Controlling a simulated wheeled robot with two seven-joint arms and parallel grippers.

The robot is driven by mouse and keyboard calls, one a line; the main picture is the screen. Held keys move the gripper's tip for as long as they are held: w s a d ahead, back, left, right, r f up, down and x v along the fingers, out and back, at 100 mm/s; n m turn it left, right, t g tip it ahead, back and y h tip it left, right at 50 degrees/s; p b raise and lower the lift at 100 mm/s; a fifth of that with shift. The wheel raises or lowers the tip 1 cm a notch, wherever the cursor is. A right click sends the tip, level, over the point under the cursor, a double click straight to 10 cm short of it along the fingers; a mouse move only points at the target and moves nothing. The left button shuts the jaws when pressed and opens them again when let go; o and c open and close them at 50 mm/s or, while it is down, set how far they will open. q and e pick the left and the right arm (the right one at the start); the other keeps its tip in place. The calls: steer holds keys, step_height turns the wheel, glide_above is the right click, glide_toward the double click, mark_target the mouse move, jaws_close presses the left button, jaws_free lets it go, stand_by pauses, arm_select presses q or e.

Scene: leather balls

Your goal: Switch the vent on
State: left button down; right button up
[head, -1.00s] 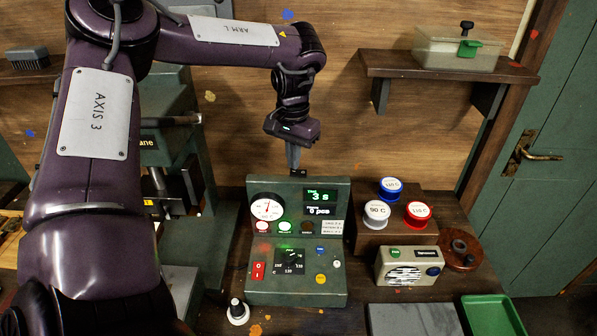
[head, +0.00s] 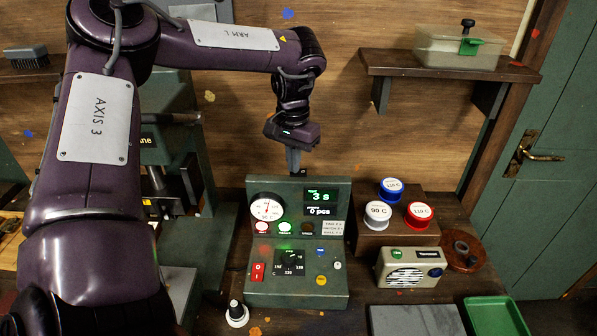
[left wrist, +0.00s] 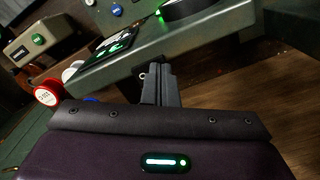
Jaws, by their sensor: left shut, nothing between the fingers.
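I cannot read which control is the vent's. My left gripper (head: 293,170) points down at the box's top rear edge, shut and empty. My right gripper is not in view.
A beige grilled device (head: 408,268) and a wooden block with blue, white and red capped knobs (head: 397,235) stand right of the box. A green tray (head: 497,318) and a grey plate (head: 415,320) lie in front. A shelf (head: 450,68) holds a clear box.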

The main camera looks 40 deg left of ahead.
arm_select(q)
steer(key=shift+s+f, duration=0.1)
steer(key=shift+f, duration=0.05)
steer(key=shift+w+r+p, duration=0.2)
steer(key=shift+r+p, duration=0.25)
steer(key=shift+r, duration=0.4)
steer(key=shift+r+p, duration=1.25)
steer(key=shift+r, duration=1.45)
steer(key=shift+s, duration=0.1)
steer(key=shift+f, duration=0.1)
